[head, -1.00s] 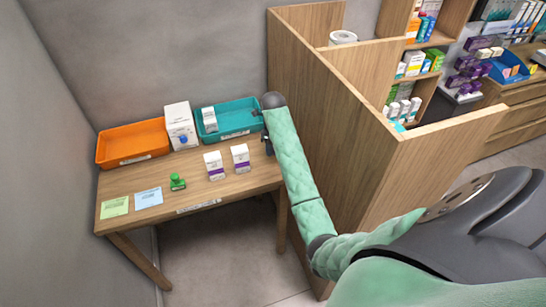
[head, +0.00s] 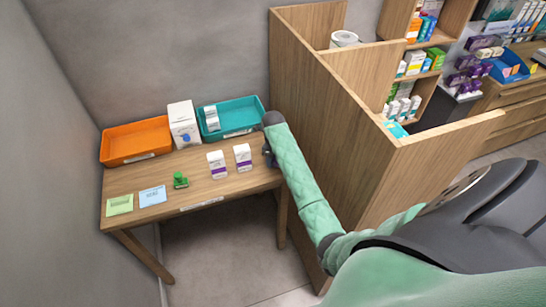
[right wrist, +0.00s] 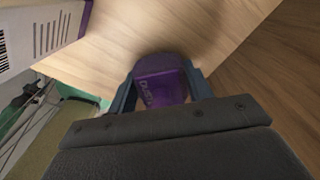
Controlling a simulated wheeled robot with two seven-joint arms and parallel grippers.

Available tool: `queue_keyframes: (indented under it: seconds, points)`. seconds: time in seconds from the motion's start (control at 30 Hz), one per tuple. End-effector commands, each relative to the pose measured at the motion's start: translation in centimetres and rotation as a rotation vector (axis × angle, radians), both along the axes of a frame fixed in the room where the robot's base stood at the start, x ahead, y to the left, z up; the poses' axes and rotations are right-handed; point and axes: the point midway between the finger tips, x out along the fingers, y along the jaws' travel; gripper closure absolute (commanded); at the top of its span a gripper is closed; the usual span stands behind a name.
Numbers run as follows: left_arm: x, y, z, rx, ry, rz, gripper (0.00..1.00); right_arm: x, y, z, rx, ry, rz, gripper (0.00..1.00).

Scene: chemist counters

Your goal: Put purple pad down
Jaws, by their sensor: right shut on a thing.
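The purple pad (right wrist: 160,84) shows in the right wrist view between the two blue-grey fingers of my right gripper (right wrist: 160,92), which is shut on it. The pad is close to a wood surface; I cannot tell whether it touches. In the head view my right gripper (head: 268,157) is at the right end of the wooden table (head: 225,188), beside the partition. The pad is mostly hidden there by my arm. My left gripper is not in view.
Two white-and-purple boxes (head: 217,165) (head: 243,157) stand left of the gripper. A green stamp (head: 180,180), a green card (head: 120,204) and a blue card (head: 152,196) lie further left. An orange tray (head: 137,147), a white box (head: 184,122) and a teal tray (head: 252,116) line the back.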

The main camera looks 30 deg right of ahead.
Motion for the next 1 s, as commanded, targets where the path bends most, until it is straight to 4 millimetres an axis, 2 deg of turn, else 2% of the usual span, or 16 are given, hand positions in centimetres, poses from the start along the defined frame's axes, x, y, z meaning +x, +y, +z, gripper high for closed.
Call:
queue_keyframes:
  seconds: [0.1, 0.13, 0.23, 0.6, 0.67, 0.77, 1.0]
  points:
    - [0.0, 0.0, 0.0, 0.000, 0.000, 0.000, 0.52, 0.0, 0.0, -0.3, 0.000, 0.000, 0.000, 0.76]
    - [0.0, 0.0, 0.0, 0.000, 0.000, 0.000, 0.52, 0.0, 0.0, -0.3, 0.000, 0.000, 0.000, 0.46]
    - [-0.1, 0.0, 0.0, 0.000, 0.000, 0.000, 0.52, 0.0, 0.0, -0.3, 0.000, 0.000, 0.000, 0.28]
    - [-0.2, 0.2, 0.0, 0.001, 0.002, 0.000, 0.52, 0.0, 0.0, 0.2, -0.001, -0.001, 0.000, 0.28]
    - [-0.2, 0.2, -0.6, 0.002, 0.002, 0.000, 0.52, 0.1, 0.0, 0.5, 0.000, -0.002, 0.000, 0.28]
    - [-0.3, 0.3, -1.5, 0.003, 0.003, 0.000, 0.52, 0.1, 0.1, 1.7, 0.001, -0.004, 0.000, 0.28]
    - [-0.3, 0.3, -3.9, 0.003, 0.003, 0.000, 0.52, 0.1, 0.0, 6.4, 0.001, -0.005, -0.001, 0.28]
